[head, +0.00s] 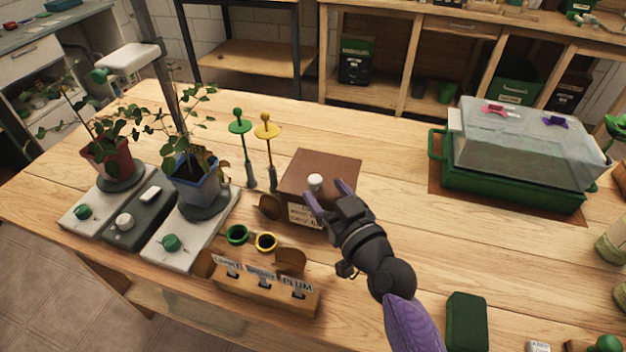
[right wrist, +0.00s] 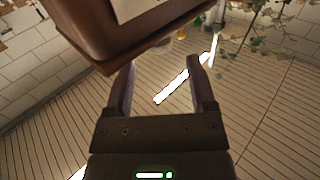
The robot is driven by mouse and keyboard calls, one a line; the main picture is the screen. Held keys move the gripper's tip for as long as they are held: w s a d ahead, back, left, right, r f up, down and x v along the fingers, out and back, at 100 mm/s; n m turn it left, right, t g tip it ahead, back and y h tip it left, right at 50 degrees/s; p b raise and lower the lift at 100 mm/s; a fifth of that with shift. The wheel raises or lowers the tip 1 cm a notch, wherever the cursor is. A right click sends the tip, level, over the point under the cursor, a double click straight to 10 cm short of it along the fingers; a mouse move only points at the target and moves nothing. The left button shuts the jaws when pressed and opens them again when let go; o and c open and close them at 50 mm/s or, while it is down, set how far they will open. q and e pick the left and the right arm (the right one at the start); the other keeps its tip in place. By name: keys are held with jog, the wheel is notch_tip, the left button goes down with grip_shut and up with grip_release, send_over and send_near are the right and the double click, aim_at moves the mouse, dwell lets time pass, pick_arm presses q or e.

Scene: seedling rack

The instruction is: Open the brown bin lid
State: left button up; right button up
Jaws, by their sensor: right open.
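The brown bin (head: 296,214) stands on the wooden table near the middle of the head view, with a pale label on its front. Its flat brown lid (head: 335,168) lies closed on top and has a white knob (head: 315,182). My right gripper (head: 327,194) is open at the bin's front right, its fingers close to the knob in the picture; I cannot tell whether they touch. In the right wrist view the gap between the fingers (right wrist: 164,78) is empty, and the bin's brown edge (right wrist: 150,48) shows above them. My left gripper is out of view.
Two potted plants (head: 190,180) on white stands are at left. Green and yellow stakes (head: 268,150) stand behind the bin's left side. A wooden label holder (head: 260,290) lies in front. A green propagator (head: 510,180) with clear cover is at right.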

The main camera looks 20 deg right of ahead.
aim_at(318, 183)
jog(key=w, duration=0.4)
jog(key=shift+w+a, duration=0.25)
jog(key=shift+a, duration=0.15)
grip_shut()
dwell(1.0)
